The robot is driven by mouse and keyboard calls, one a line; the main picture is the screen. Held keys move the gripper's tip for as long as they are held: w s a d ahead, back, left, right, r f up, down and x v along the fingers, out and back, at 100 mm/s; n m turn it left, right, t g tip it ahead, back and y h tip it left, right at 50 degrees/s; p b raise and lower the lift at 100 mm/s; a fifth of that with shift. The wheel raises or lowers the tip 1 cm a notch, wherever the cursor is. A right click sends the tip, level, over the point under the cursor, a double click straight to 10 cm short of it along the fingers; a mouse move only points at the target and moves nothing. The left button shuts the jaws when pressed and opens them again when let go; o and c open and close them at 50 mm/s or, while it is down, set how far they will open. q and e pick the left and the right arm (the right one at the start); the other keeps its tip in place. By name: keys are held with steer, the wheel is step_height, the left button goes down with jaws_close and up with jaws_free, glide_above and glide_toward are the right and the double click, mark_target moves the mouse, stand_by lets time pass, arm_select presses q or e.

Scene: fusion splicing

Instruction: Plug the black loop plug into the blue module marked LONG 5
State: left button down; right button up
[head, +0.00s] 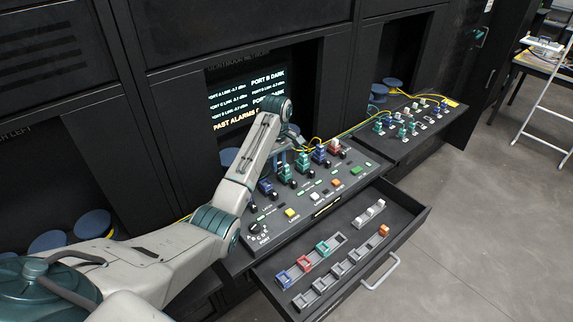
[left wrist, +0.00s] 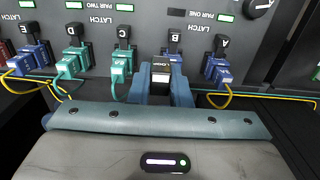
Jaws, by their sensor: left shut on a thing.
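In the left wrist view my left gripper (left wrist: 160,82) is shut on the black loop plug (left wrist: 160,72), a small dark block with a pale label. The plug is held just in front of the blue module at B (left wrist: 175,57), in line with it or slightly to its left. I cannot tell whether they touch. The marking LONG 5 cannot be read on any module. Blue module A (left wrist: 218,70) is to the right, and green module C (left wrist: 120,68) to the left. In the head view my forearm largely hides the gripper. My right gripper is not in view.
Yellow fibres (left wrist: 240,96) run close around the modules. In the head view an open drawer (head: 411,214) with coloured holders juts out below the panel (head: 262,240). A second panel (head: 442,130) with modules stands to the right.

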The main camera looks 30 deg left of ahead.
arm_select(q)
steer(key=shift+s+a+f+b, duration=0.1)
steer(key=shift+a+f, duration=0.65)
steer(key=shift+f, duration=0.25)
steer(key=shift+s+a+f+b, duration=0.1)
steer(key=shift+s+a+f, duration=0.05)
steer(key=shift+a+f, duration=0.8)
steer(key=shift+s+a+f+b, duration=0.1)
steer(key=shift+a+f, duration=0.5)
steer(key=shift+f, duration=0.65)
steer(key=shift+p, duration=0.35)
steer(key=shift+f, duration=0.5)
